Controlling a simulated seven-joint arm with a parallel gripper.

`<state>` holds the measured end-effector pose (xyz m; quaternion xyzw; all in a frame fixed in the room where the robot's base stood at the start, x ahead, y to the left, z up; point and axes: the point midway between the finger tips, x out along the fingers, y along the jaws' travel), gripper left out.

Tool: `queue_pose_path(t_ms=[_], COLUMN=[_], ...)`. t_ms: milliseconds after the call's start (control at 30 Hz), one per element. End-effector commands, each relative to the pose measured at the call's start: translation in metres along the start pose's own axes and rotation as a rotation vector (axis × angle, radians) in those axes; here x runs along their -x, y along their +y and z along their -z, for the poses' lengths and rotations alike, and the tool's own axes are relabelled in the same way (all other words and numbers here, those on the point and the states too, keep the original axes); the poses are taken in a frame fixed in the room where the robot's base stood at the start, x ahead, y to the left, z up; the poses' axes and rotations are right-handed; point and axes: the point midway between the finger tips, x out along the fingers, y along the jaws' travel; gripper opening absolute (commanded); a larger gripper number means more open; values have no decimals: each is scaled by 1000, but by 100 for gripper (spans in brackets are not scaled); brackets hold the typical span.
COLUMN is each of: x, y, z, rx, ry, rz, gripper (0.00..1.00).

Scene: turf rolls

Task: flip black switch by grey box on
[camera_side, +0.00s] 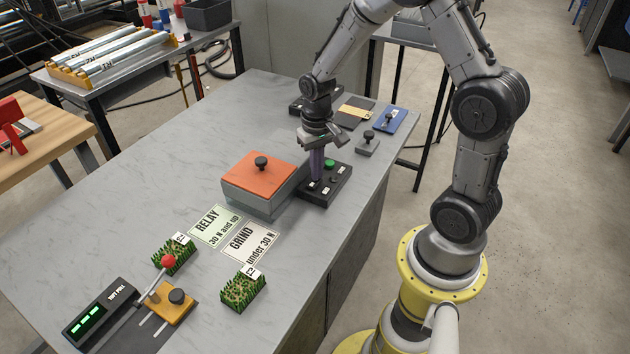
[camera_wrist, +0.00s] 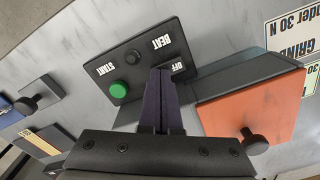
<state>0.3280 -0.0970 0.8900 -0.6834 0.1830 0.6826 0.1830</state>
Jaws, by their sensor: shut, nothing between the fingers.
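A black control panel (camera_side: 340,188) lies on the grey table beside the grey box (camera_side: 250,204), which has an orange lid (camera_side: 258,170). My gripper (camera_side: 315,178) is shut and empty, pointing down over the end of the panel near the box. In the wrist view its fingertips (camera_wrist: 162,72) are right beside the OFF switch and partly hide it. I cannot tell whether they touch it.
Two turf pieces (camera_side: 175,254) (camera_side: 243,291) and a tester with a red-knobbed lever (camera_side: 168,262) are at the near left. A small grey block with a knob (camera_side: 368,145) stands beyond the panel.

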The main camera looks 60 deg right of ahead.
Motion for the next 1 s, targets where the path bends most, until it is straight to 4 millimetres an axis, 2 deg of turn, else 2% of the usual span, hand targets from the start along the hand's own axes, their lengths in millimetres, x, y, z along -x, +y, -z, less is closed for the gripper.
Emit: queue_pose_path(t_ms=[233,1000], x=[4,61], y=[0,0], z=[0,1], rx=[0,0], ry=[0,3], rz=[0,1], gripper=[0,0])
